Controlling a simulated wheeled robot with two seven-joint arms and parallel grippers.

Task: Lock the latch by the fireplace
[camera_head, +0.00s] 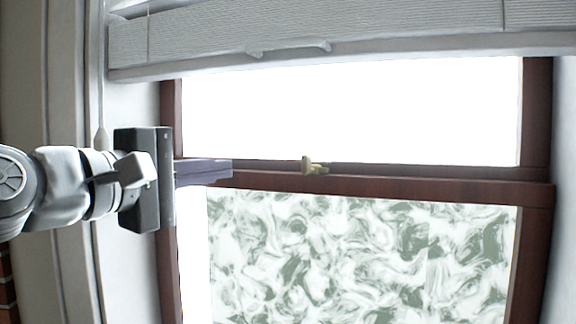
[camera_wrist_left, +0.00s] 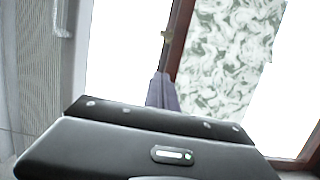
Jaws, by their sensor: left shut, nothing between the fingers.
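The latch (camera_head: 314,167) is a small brass piece on the dark red-brown meeting rail (camera_head: 420,185) of a sash window. Its knob end sticks up at the left. My left gripper (camera_head: 230,168) comes in from the left at about rail height, fingers together and empty. In the head view its fingertips end to the left of the latch, with a clear gap between. In the left wrist view the fingers (camera_wrist_left: 161,76) point up toward the latch (camera_wrist_left: 167,36), which shows small near the top. My right gripper is in neither view.
A raised grey blind (camera_head: 330,35) hangs across the top of the window. A pull cord with a tassel (camera_head: 101,138) hangs at the left, close to my left arm. The lower pane (camera_head: 360,260) has a green-and-white marbled pattern.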

